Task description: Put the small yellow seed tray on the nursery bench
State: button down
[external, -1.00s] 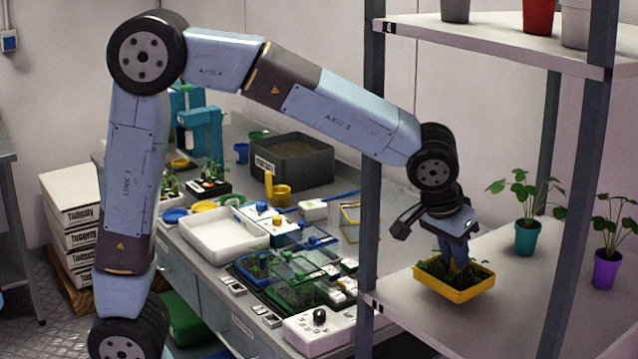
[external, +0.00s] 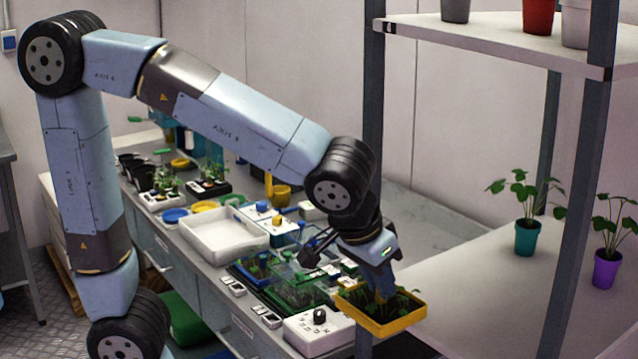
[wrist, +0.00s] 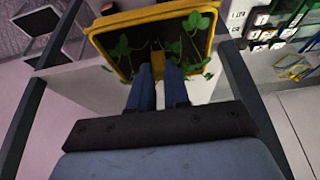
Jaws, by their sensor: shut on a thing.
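The small yellow seed tray (external: 402,322) holds green seedlings in dark soil. My gripper (external: 384,290) is shut on it and holds it in the air, slightly tilted, at the front left edge of the rack shelf. In the wrist view the tray (wrist: 150,14) hangs from the blue fingers of my gripper (wrist: 159,85), seedlings around the fingertips. The nursery bench (external: 190,262) runs along the wall to the left, crowded with gear. The tray hides part of the bench's near right end.
A white basin (external: 222,236), clear-lidded seedling trays and a white control box (external: 318,332) fill the bench's near part. A dark rack post (external: 372,120) stands just behind my gripper. The rack shelf (external: 480,290) holds a teal pot (external: 527,238) and a purple pot (external: 606,268).

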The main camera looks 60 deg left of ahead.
jog(key=shift+s, duration=0.4)
jog(key=shift+r, duration=0.1)
